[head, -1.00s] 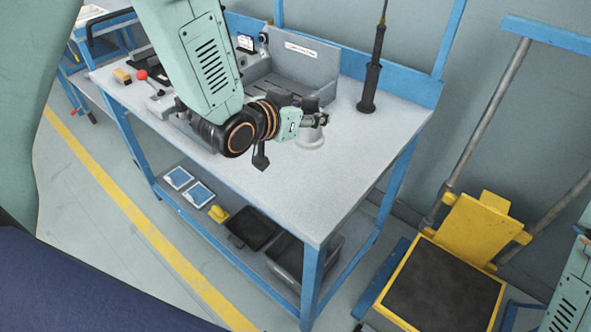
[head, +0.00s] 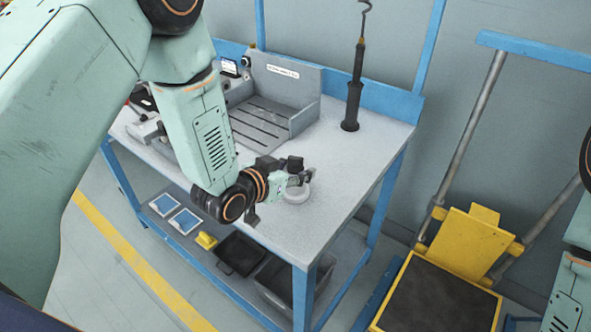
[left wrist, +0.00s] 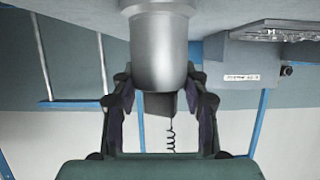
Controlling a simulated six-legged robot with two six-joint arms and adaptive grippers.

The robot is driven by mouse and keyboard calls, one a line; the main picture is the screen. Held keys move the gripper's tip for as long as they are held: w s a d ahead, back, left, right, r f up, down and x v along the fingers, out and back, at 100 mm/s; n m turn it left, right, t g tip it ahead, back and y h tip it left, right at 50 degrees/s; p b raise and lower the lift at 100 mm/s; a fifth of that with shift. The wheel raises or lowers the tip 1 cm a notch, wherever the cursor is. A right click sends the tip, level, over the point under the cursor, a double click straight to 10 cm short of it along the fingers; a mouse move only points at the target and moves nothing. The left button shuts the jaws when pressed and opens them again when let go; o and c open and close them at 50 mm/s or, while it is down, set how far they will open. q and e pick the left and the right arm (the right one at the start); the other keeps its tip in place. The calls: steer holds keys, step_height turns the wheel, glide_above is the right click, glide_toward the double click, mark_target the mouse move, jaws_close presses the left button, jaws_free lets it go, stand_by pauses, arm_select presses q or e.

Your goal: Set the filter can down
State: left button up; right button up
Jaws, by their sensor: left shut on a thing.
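The filter can (head: 297,196) is a pale grey round piece near the right end of the bench top (head: 330,205). In the left wrist view the can (left wrist: 158,60) is a smooth cylinder with a wider collar, seen upside down. My left gripper (head: 303,180) is shut on it; its two fingers (left wrist: 160,95) press on either side of the can. The can is at or just above the bench top; I cannot tell whether it touches. Part of it is hidden behind the gripper in the head view. My right gripper is out of view.
A grey slotted fixture (head: 270,118) stands at the back of the bench. A dark upright tool (head: 352,100) stands behind the can. Bare bench top surrounds the can. Dark bins (head: 285,285) sit on the lower shelf. A yellow cart (head: 465,245) stands right of the bench.

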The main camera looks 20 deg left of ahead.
arm_select(q)
steer(key=o, duration=1.3)
steer(key=shift+s+d+r, duration=0.2)
steer(key=shift+s+d, duration=0.05)
steer(key=shift+w+a+f, duration=0.15)
steer(key=shift+a, duration=0.05)
steer(key=p+v, duration=0.2)
steer(key=v, duration=1)
steer(key=s+f+n+g+y, duration=0.2)
steer(key=s+f+g, duration=0.4)
steer(key=s+f, duration=0.55)
steer(key=s+f+g+y, duration=0.1)
steer(key=s+f+g, duration=0.1)
steer(key=s, duration=0.3)
steer(key=s+a+f+n+g, duration=0.1)
steer(key=s+f+g, duration=0.1)
steer(key=s+f, duration=0.2)
steer(key=s+a+f+n+g+y, duration=0.1)
steer(key=s+f+g, duration=0.1)
steer(key=s+f, duration=0.2)
steer(key=shift+s+a+f+g+y, duration=0.1)
steer(key=shift+s+a+g+y, duration=0.05)
steer(key=shift+s, duration=0.75)
steer(key=shift+s+a+g+y, duration=0.1)
steer(key=shift+s+g+y, duration=0.05)
steer(key=shift+s, duration=0.7)
